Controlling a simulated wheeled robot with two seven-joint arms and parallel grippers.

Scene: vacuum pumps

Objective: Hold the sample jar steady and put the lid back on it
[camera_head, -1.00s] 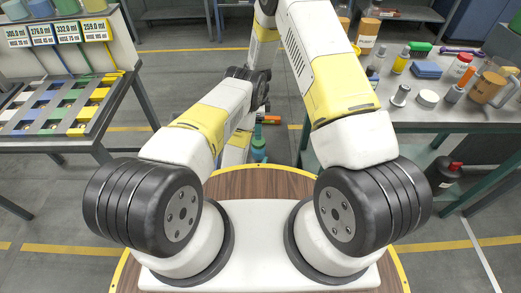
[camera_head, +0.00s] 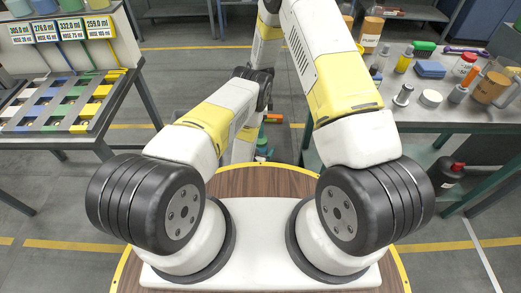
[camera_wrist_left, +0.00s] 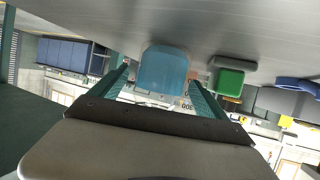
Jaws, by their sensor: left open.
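I cannot single out the sample jar with certainty. A low white round piece (camera_head: 431,97), possibly a lid or small jar, lies on the right-hand table. A grey spool-shaped piece (camera_head: 403,94) stands beside it. In the left wrist view my left gripper (camera_wrist_left: 160,78) is open. Its two teal fingers are spread, with a blue rounded object (camera_wrist_left: 163,70) showing between or beyond them; I cannot tell its depth or identity. My left gripper is not clearly visible in the head view. My right gripper is in neither view.
The right-hand table (camera_head: 440,115) also holds a blue folded cloth (camera_head: 430,69), a green brush (camera_head: 424,49) and several bottles. A left bench (camera_head: 110,85) carries colored slots and readouts. A green block (camera_wrist_left: 230,80) shows beside the blue object. My arms hide the centre.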

